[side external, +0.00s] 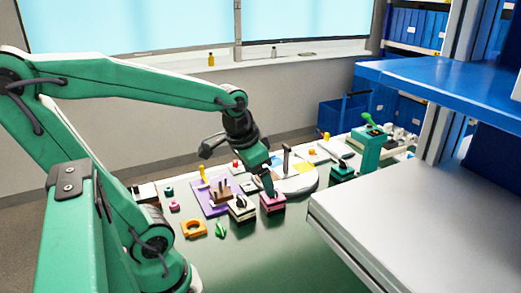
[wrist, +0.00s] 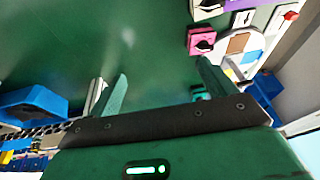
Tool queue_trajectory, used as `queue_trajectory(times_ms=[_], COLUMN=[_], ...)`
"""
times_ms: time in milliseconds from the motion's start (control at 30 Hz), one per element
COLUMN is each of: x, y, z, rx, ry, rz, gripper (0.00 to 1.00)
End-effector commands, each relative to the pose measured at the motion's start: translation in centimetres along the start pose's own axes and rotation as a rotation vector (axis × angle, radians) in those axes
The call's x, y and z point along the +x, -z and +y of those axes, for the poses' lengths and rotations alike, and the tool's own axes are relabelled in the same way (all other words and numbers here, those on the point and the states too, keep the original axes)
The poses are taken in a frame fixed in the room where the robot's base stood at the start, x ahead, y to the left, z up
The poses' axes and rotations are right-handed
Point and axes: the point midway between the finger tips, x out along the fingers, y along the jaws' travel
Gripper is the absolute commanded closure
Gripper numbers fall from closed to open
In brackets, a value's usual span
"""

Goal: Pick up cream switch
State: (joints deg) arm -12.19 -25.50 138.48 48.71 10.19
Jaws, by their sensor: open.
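The cream switch (side external: 241,208) is a small block with a black knob, standing on the green table left of a pink switch (side external: 272,203). In the wrist view the cream switch (wrist: 207,8) is cut off by the top edge, and the pink switch (wrist: 202,40) shows just below it. My gripper (side external: 270,186) is lowered close to the pink switch, to the right of the cream one. In the wrist view my gripper (wrist: 163,88) is open, with bare green table between its fingers. Its exact height above the table is hard to tell.
A purple board (side external: 212,205) with a brown pegged block lies left of the cream switch. An orange ring (side external: 193,229) and a small green piece (side external: 221,230) lie in front. A white round plate (side external: 300,182) lies behind.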

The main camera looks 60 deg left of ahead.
Motion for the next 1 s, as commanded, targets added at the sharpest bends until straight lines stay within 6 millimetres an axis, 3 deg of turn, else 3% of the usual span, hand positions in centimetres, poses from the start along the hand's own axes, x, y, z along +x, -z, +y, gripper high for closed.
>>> queue_trajectory(times_ms=[300,600,800,1000], x=[4.9,9.5,11.6,12.1], y=[0.1,-1.4,-2.5,-2.8], z=[-5.1,-9.8,-11.7,-12.2], rx=[-0.028,-0.053,-0.062,-0.063], ry=[0.007,-0.02,-0.041,-0.047], rz=[-0.143,-0.26,-0.306,-0.317], gripper=[0.16,0.16,0.16,0.16])
